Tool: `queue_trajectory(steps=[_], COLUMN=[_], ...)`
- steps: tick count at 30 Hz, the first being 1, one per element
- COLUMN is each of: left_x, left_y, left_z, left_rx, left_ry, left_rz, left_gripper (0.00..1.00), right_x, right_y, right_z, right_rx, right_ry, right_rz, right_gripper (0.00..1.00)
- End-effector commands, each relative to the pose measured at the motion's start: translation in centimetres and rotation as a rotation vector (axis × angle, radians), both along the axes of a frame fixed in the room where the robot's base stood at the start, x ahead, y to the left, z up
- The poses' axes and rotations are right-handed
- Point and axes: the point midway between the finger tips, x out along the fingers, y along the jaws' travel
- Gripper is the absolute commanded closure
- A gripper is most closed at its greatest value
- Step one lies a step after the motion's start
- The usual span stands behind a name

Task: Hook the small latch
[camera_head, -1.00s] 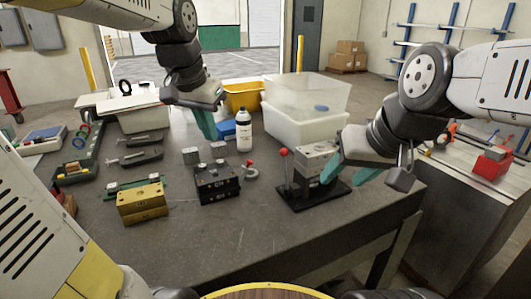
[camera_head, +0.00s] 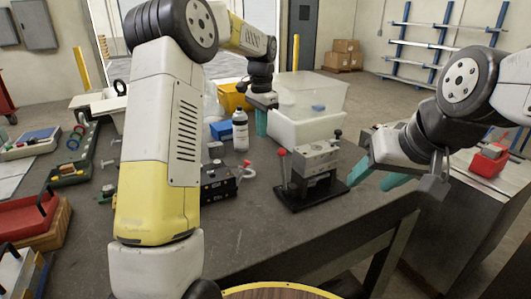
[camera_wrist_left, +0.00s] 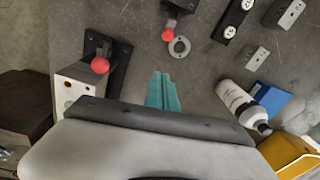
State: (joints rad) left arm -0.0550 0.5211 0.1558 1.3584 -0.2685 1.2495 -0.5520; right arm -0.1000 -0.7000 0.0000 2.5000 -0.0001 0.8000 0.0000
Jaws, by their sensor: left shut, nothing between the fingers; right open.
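A grey mould block on a black base plate (camera_head: 322,193) stands at the right of the table, with a red-knobbed lever (camera_head: 282,153) at its left. It also shows in the left wrist view, with its red knob (camera_wrist_left: 100,65). A black mould block (camera_head: 221,183) stands left of it, with a red-knobbed hook ring (camera_head: 249,172) at its side; the ring (camera_wrist_left: 180,46) shows in the wrist view. I cannot tell which part is the small latch. My left gripper (camera_head: 261,123) is shut and empty above the table, behind the blocks. My right gripper (camera_head: 372,182) is open, right of the grey block.
A white bottle (camera_head: 240,131), a blue box (camera_head: 221,130), a clear-lidded bin (camera_head: 305,125) and a yellow bin (camera_head: 232,98) stand at the back. My left arm covers the left middle of the table. A red tray (camera_head: 28,215) is at the left edge.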

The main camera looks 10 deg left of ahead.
Motion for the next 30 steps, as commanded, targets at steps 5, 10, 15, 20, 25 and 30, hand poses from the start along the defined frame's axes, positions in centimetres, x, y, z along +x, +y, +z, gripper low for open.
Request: queue_trajectory(steps=[5, 10, 15, 20, 25, 30], left_x=[0.5, 0.5, 0.5, 0.6, 0.7, 0.9], left_y=[-0.1, -0.1, -0.1, 0.0, 0.0, 0.1], left_z=[-0.6, -0.5, -0.8, -2.3, -5.8, -9.5], left_rx=[0.004, 0.004, 0.004, 0.005, 0.004, 0.004], left_ry=[0.009, 0.009, 0.01, 0.011, 0.014, 0.013], left_rz=[-0.013, -0.013, -0.012, -0.012, -0.013, -0.012], left_gripper=[1.0, 1.0, 1.0, 1.0, 1.0, 1.0], right_x=[0.0, 0.0, 0.0, 0.0, 0.0, 0.0], right_y=[0.0, 0.0, 0.0, 0.0, 0.0, 0.0], right_z=[0.0, 0.0, 0.0, 0.0, 0.0, 0.0], right_rx=[0.0, 0.0, 0.0, 0.0, 0.0, 0.0], right_ry=[0.0, 0.0, 0.0, 0.0, 0.0, 0.0], right_rz=[0.0, 0.0, 0.0, 0.0, 0.0, 0.0], right_gripper=[0.48, 0.48, 0.48, 0.48, 0.48, 0.48])
